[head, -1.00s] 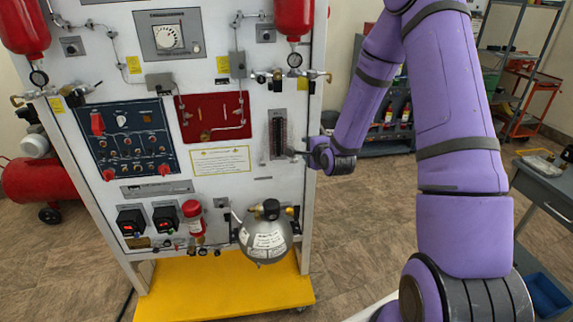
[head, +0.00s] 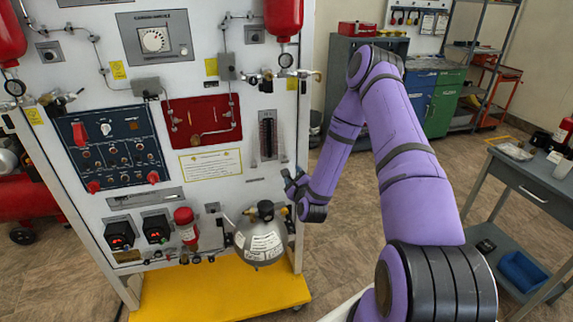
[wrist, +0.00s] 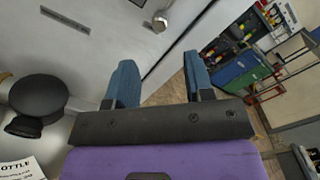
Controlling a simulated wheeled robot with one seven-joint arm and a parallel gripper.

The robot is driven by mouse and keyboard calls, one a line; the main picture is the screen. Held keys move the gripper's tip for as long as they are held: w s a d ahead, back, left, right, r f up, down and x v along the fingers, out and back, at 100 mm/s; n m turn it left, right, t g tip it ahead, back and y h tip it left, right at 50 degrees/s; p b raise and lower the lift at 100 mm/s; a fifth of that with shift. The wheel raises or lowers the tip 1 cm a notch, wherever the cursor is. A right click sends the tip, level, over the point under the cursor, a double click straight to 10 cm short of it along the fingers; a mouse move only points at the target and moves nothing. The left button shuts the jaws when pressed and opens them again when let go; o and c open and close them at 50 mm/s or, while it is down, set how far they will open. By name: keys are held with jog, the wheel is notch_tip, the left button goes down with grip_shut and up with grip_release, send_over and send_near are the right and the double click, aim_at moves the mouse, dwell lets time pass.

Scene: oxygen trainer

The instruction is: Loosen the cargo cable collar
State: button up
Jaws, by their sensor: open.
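I cannot make out a part that is clearly the cargo cable collar in either view. My gripper (head: 291,180) is at the right edge of the white panel (head: 230,185), just above and right of the grey bottle (head: 258,243). In the wrist view my gripper (wrist: 160,78) has its two blue fingers spread apart, with nothing between them. A small round metal fitting (wrist: 160,22) on the panel lies beyond the fingers. The bottle's black knob (wrist: 48,98) is at the left of the wrist view.
A tall gauge (head: 267,135) is on the panel above my gripper. A yellow base (head: 215,292) lies under the panel. A grey worktable (head: 530,175) stands at the right. Blue and green cabinets (head: 437,98) stand behind. Floor between panel and worktable is clear.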

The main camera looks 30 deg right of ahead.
aim_at(287, 162)
jog(key=x, duration=0.8)
jog(key=shift+w+d, duration=0.1)
jog(key=shift+w, duration=0.15)
grip_shut()
